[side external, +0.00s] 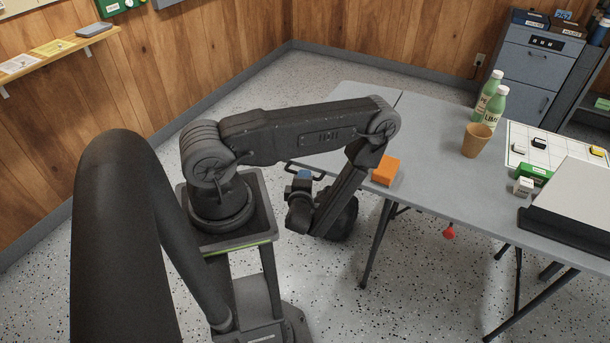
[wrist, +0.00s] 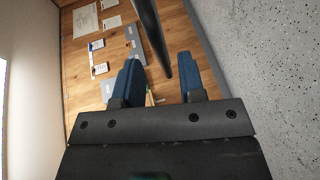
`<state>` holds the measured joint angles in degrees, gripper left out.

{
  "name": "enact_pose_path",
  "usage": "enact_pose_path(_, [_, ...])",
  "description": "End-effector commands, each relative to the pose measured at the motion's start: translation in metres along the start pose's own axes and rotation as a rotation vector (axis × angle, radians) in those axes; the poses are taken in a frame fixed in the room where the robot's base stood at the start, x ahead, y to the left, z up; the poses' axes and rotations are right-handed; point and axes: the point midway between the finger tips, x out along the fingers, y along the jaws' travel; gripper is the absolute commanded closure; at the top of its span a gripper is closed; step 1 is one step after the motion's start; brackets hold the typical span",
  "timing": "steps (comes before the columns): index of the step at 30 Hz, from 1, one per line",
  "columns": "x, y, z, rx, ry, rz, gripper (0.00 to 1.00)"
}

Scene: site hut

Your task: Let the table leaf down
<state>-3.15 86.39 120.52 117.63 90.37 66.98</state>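The grey table leaf (side external: 366,93) is at the left end of the table, level with the main top (side external: 440,150). A seam shows between them; my arm hides much of the leaf. A thin black handle-like bar (side external: 322,172) shows by the leaf's left edge. My gripper (side external: 304,176) is low beside this edge. In the wrist view its two blue fingers (wrist: 160,78) are apart, with a dark bar (wrist: 152,38) reaching into the gap. I cannot tell whether they touch it. A red knob (side external: 449,232) hangs below the table's front edge.
An orange block (side external: 386,170) lies near the front edge by my forearm. Two bottles (side external: 494,106), a brown cup (side external: 476,140), a gridded board (side external: 553,142) and a large pale box (side external: 573,197) stand further right. Table legs (side external: 377,243) reach the speckled floor.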

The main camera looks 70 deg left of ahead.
Motion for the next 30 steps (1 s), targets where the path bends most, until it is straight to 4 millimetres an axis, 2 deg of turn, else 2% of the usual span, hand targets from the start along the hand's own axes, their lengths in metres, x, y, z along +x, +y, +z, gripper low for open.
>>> enact_pose_path(3, [0.016, 0.0, -0.001, -0.003, 0.005, 0.001, 0.63])
enact_pose_path(9, [0.031, 0.0, 0.0, -0.001, 0.002, 0.001, 0.63])
enact_pose_path(20, [0.034, 0.0, 0.0, 0.0, -0.001, 0.001, 0.64])
enact_pose_path(30, [0.034, 0.001, 0.0, 0.0, -0.001, 0.002, 0.97])
